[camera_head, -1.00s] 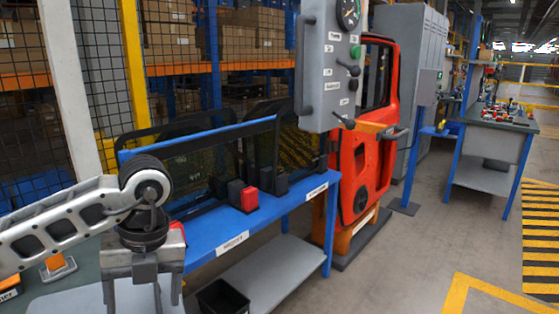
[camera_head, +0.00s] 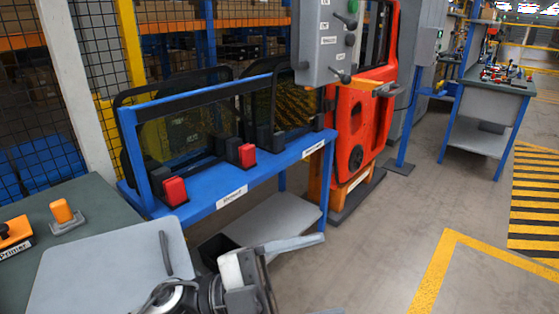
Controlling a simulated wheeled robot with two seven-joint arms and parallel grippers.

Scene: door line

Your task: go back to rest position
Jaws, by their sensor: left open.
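My left gripper (camera_head: 298,268) is at the bottom centre of the head view, low in front of the blue rack. It is open, with one long grey finger pointing right and nothing seen between its fingers. The bottom edge of the picture cuts off part of it. My right gripper is not in view.
A blue rack (camera_head: 228,199) holds dark glass panes (camera_head: 188,130) and red blocks (camera_head: 174,191). A green-topped bench (camera_head: 93,202) with a grey plate stands at left. A red door (camera_head: 357,130) and a grey control box (camera_head: 327,45) stand behind.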

